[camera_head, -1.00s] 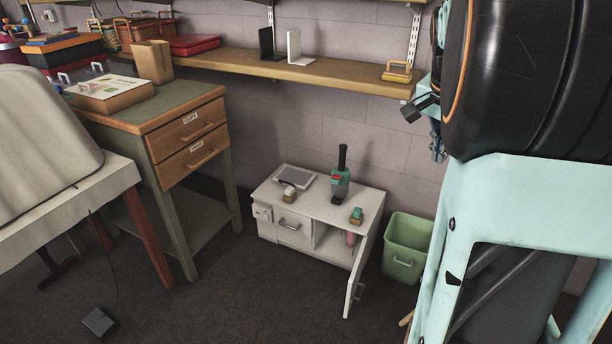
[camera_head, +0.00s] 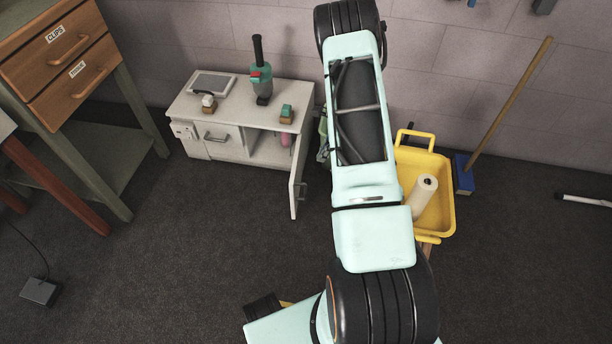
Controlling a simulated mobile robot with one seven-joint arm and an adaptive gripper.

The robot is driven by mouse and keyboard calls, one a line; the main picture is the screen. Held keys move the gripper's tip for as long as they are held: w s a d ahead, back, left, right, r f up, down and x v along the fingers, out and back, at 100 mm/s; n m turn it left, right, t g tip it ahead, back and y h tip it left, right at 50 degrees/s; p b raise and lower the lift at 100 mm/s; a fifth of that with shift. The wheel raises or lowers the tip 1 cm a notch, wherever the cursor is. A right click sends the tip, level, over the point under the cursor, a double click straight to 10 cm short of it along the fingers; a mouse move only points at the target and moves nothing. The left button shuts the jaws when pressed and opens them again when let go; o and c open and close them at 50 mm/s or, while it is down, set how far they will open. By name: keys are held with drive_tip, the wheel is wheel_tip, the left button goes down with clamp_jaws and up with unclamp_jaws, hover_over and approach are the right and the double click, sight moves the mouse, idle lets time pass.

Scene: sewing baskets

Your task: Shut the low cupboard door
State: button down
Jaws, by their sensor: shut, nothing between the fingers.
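The low white cupboard (camera_head: 222,145) stands against the wall, left of my arm. Its door (camera_head: 298,183) is hinged at the right front corner and stands wide open, swung out toward the room. A dark handle shows on the door's right face. The compartment behind it is open, with a pink thing (camera_head: 285,139) inside. My arm rises from the bottom and passes right of the door in the picture. My gripper cannot be made out; the arm seems to hide it. A small greenish and dark sliver at the arm's left edge is unclear.
A green-and-dark tool (camera_head: 261,80) and small items stand on the cupboard top. A yellow cart (camera_head: 437,205) with a paper roll (camera_head: 424,190) and a broom (camera_head: 465,175) are right of my arm. A wooden drawer bench (camera_head: 85,75) stands left. Floor before the cupboard is clear.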

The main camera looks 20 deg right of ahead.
drive_tip(key=w+a+f+b, duration=0.1)
drive_tip(key=a+f+b, duration=0.1)
drive_tip(key=f, duration=0.5)
drive_tip(key=w+a+f+m+b, duration=0.1)
drive_tip(key=w+a+f+b, duration=0.1)
drive_tip(key=a+f, duration=0.2)
drive_tip(key=shift+w+a+f+m+y, duration=0.15)
drive_tip(key=shift+a+f+m+y, duration=0.2)
drive_tip(key=shift+f, duration=1.25)
drive_tip(key=shift+a, duration=0.1)
